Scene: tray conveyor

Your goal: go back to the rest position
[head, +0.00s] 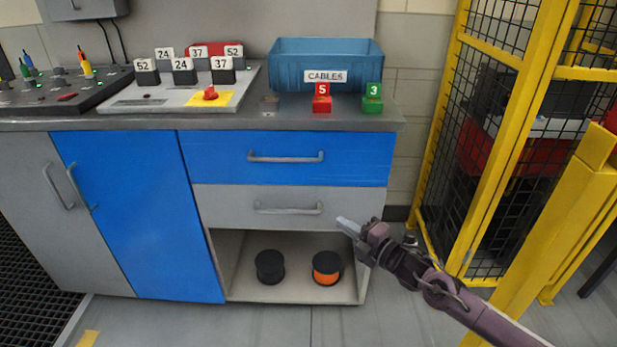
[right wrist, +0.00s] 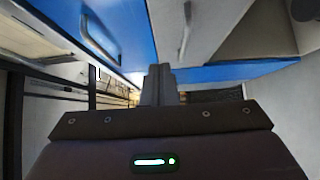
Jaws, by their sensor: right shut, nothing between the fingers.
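My right gripper (head: 347,226) is in the head view, in front of the right end of the cabinet, level with the grey drawer's lower edge. Its fingers are shut and empty. In the right wrist view the shut fingers (right wrist: 158,84) point toward the cabinet fronts. My left gripper is in neither view.
The cabinet has a blue drawer (head: 350,157), a grey drawer (head: 230,203) and an open shelf with a black spool (head: 270,266) and an orange-black spool (head: 326,267). A blue cables bin (head: 290,72) stands on the worktop (head: 150,123). A yellow fence (head: 497,130) stands right.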

